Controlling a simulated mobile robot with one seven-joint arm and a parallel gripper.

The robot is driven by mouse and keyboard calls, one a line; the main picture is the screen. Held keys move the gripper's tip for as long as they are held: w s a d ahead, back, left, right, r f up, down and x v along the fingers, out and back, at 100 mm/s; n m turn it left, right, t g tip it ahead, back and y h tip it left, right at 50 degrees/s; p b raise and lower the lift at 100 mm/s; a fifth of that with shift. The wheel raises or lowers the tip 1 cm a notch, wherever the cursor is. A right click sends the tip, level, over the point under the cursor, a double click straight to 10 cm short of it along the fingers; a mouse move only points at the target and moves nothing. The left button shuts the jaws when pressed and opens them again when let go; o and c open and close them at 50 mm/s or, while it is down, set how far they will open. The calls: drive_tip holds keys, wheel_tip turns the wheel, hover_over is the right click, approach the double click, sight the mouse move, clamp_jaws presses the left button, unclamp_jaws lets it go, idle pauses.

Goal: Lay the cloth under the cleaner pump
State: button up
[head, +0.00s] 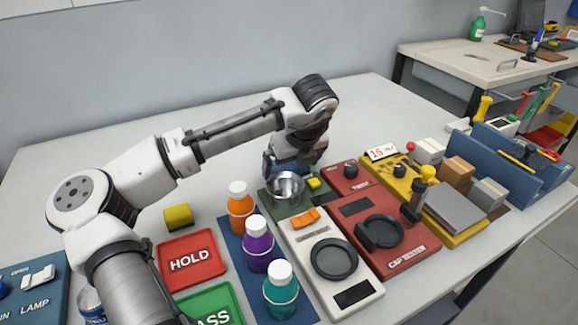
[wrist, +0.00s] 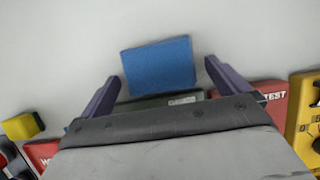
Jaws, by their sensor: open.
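A flat blue rectangle, which looks like the folded cloth (wrist: 158,65), lies on the white table between my fingers in the wrist view. In the head view it is mostly hidden behind my gripper (head: 290,160). My gripper is open, its two fingers apart on either side of the cloth (wrist: 161,73). I cannot tell how high the fingers are above it. A green pump bottle with a white nozzle, likely the cleaner pump (head: 478,27), stands on the far right table. Nothing blue shows under it.
A metal cup (head: 286,187) stands on a dark green panel just in front of my gripper. Orange, purple and teal bottles (head: 257,245) stand on a blue mat. Test devices and a blue bin (head: 490,160) crowd the right. The table's back left is clear.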

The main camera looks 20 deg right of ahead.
sight(293, 166)
drive_tip(key=shift+c, duration=0.3)
drive_tip(key=c, duration=1.1)
drive_tip(key=shift+o, duration=0.2)
wheel_tip(293, 166, up, 20)
drive_tip(key=shift+p, duration=0.4)
